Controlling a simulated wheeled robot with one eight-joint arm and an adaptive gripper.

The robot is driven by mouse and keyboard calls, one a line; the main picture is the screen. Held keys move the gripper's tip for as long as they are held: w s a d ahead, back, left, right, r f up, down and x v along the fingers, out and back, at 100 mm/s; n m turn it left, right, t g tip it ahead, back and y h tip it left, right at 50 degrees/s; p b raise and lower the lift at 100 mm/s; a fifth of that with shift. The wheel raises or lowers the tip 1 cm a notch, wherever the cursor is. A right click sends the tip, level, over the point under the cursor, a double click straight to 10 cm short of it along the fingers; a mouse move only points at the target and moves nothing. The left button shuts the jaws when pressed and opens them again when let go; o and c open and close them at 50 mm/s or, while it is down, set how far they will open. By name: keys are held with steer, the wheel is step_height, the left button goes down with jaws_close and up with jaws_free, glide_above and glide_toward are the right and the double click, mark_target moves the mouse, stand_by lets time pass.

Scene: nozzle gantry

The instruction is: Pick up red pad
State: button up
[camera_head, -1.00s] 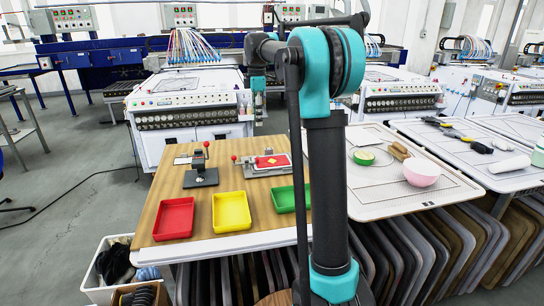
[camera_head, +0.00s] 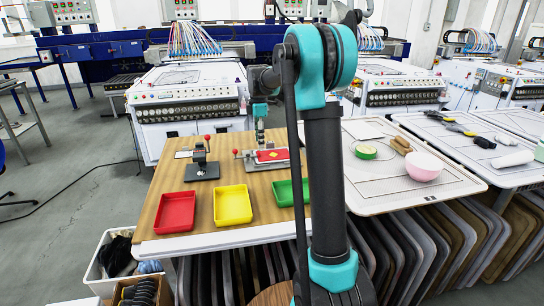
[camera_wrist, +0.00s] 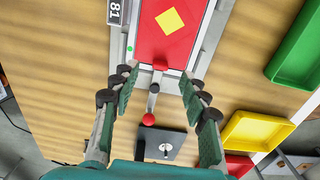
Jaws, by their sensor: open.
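The red pad (camera_head: 277,156) lies flat in a grey metal fixture (camera_head: 252,165) on the wooden table, behind the trays. In the wrist view the red pad (camera_wrist: 150,45) carries a yellow diamond (camera_wrist: 169,20) and fills the upper middle, between grey rails. I cannot tell the height gap.
A red tray (camera_head: 175,213), a yellow tray (camera_head: 232,205) and a green tray (camera_head: 285,193) line the front of the table. A black-based device with a red knob (camera_head: 201,160) stands left of the fixture. A pink bowl (camera_head: 424,167) sits on the right-hand table.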

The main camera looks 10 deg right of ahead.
mark_target(273, 153)
steer(key=shift+s+a+f, duration=0.1)
steer(key=shift+f, duration=2.25)
jaws_close()
